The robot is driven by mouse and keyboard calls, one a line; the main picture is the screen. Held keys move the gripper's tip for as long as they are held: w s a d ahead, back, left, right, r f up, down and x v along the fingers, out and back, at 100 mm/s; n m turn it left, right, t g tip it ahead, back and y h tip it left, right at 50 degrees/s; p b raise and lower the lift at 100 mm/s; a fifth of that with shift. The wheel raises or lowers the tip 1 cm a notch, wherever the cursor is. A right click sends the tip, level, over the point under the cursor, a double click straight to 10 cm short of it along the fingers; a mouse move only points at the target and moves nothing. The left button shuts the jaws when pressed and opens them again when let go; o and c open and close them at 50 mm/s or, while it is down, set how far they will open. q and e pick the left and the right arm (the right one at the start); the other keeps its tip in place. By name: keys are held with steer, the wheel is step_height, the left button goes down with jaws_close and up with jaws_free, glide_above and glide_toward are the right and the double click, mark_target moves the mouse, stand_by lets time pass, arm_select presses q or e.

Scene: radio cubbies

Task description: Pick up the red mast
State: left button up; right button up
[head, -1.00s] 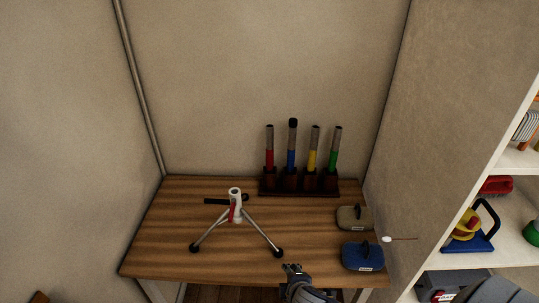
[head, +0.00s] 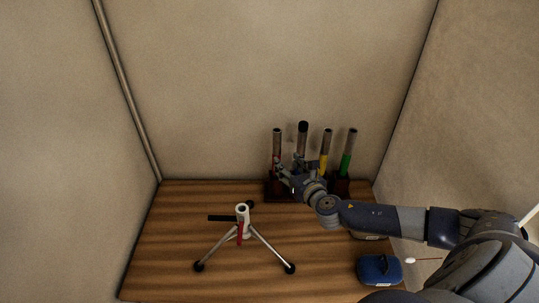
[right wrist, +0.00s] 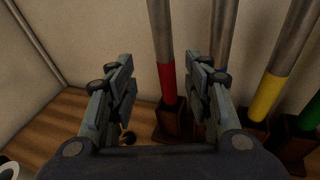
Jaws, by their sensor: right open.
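The red mast (head: 277,141) stands upright in the dark wooden rack (head: 270,190) at the back of the table, leftmost in the row. It has a grey upper tube and a red band. My right gripper (head: 284,171) is open at the red mast's lower part. In the right wrist view, the red mast (right wrist: 168,84) shows between the two open fingers of the gripper (right wrist: 160,72), with its foot in a rack socket. I cannot tell whether a finger touches it. My left gripper is out of view.
Blue (head: 302,143), yellow (head: 325,150) and green (head: 348,152) masts stand to the right in the rack. A white tripod (head: 242,222) stands at the table's middle left. A blue case (head: 379,269) lies at the right front. Walls close in the table.

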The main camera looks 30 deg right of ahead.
mark_target(278, 150)
steer(key=shift+n, duration=0.4)
steer(key=x, duration=0.2)
steer(key=b+x, duration=0.2)
steer(key=x, duration=0.1)
steer(key=shift+w+d+r, duration=0.3)
steer(key=shift+w+r, duration=0.05)
steer(key=shift+w+f+b, duration=0.15)
steer(key=shift+w+b, duration=0.15)
steer(key=b+x, duration=0.2)
steer(key=x, duration=0.2)
steer(key=shift+d+f+b, duration=0.1)
steer(key=shift+f+b, duration=0.1)
steer(key=shift+b, duration=0.1)
steer(key=shift+w, duration=0.4)
steer(key=c, duration=0.9)
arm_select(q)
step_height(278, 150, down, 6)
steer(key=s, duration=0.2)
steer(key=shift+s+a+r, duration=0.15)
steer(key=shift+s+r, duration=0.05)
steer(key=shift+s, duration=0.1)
arm_select(e)
steer(key=shift+r, duration=0.1)
jaws_close()
